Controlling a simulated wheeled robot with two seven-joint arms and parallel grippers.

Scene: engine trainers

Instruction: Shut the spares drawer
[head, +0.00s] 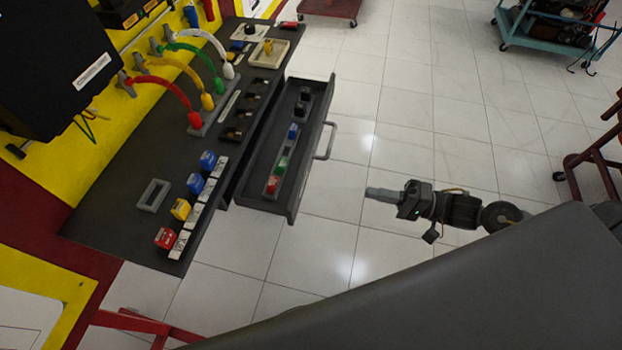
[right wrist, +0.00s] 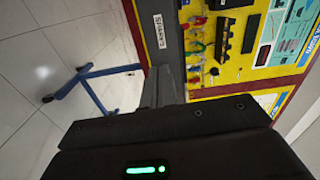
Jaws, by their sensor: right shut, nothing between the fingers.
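The spares drawer (head: 254,185) stands pulled out from the dark workbench in the head view. Its bar handle (head: 326,141) is on the front panel, on the right side. Inside lie a strip with blue, green and red parts and some black parts. My right gripper (head: 368,193) is shut and empty, to the right of the drawer front and apart from it. In the right wrist view, the shut fingers (right wrist: 161,88) point toward a dark panel with a "SPARES" label (right wrist: 160,32). My left gripper is not in view.
The bench top (head: 120,205) carries colored blocks, a grey frame (head: 153,195) and colored hoses. A red cart (head: 330,8) and a teal cart (head: 555,40) stand at the back. The tiled floor between drawer and gripper is clear.

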